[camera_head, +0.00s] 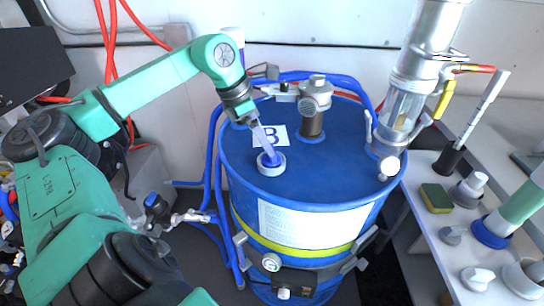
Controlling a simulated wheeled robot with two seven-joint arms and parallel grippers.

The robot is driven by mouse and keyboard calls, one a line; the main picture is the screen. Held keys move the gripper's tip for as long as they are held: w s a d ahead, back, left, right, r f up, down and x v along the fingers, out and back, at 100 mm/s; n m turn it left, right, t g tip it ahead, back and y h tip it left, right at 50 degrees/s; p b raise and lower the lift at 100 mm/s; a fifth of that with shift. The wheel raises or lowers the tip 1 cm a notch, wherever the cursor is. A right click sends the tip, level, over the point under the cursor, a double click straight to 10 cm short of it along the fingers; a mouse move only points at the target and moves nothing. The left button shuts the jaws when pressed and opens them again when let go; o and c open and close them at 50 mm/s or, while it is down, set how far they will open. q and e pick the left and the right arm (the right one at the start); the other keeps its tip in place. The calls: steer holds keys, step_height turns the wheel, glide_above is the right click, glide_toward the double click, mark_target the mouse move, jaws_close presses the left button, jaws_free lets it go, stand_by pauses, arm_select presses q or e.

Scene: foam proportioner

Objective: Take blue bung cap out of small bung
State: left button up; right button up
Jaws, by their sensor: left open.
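The small bung (272,169) is a pale ring on the left part of the blue drum's top. The blue bung cap (266,161) sits in it and is partly hidden by my gripper's fingers. My left gripper (268,149) comes down at a slant from the upper left, with its fingertips at the cap. It is open; whether the fingers touch the cap cannot be told. My right gripper is not in view.
The blue drum (340,170) carries a pump fitting (314,96) and a tall metal fitting with a clear tube (402,105). A label marked B lies beside the small bung. Blue hoses run around the drum. A bench (432,236) at right holds a sponge (436,198) and several fittings.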

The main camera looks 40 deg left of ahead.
arm_select(q)
steer(key=p+x, duration=0.1)
steer(key=x, duration=0.3)
steer(key=shift+s+d+f, duration=0.1)
steer(key=shift+s+f, duration=0.05)
steer(key=shift+f, duration=0.4)
steer(key=c, duration=1.5)
steer(key=shift+r, duration=0.15)
